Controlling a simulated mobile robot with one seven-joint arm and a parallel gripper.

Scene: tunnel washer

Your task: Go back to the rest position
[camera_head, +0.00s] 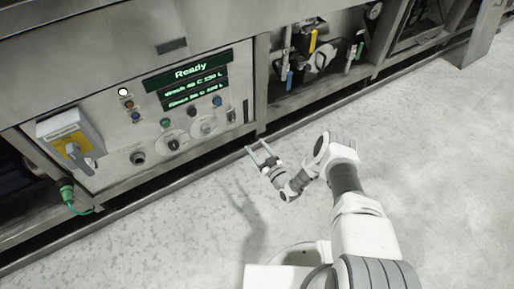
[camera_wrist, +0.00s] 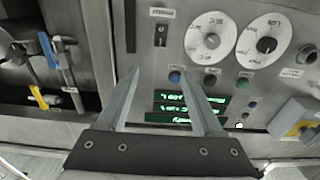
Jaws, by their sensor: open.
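My gripper (camera_head: 262,152) is open and empty, held out in front of the washer's lower edge in the head view. In the wrist view my gripper (camera_wrist: 165,85) shows two parallel fingers spread apart with nothing between them. The control panel (camera_head: 150,120) stands behind and to the left of it, with its display (camera_head: 188,72) reading "Ready". The wrist view shows the panel (camera_wrist: 165,72) upside down past the fingers, with two round dials (camera_wrist: 210,38) and the green-lit display lines (camera_wrist: 180,110). The fingers appear apart from the panel.
A grey and yellow switch box (camera_head: 72,140) juts from the panel's left, with a green connector (camera_head: 66,190) below. An open bay (camera_head: 315,55) right of the panel holds pipes and valves with yellow and blue handles. The pale floor (camera_head: 440,150) to the right is clear.

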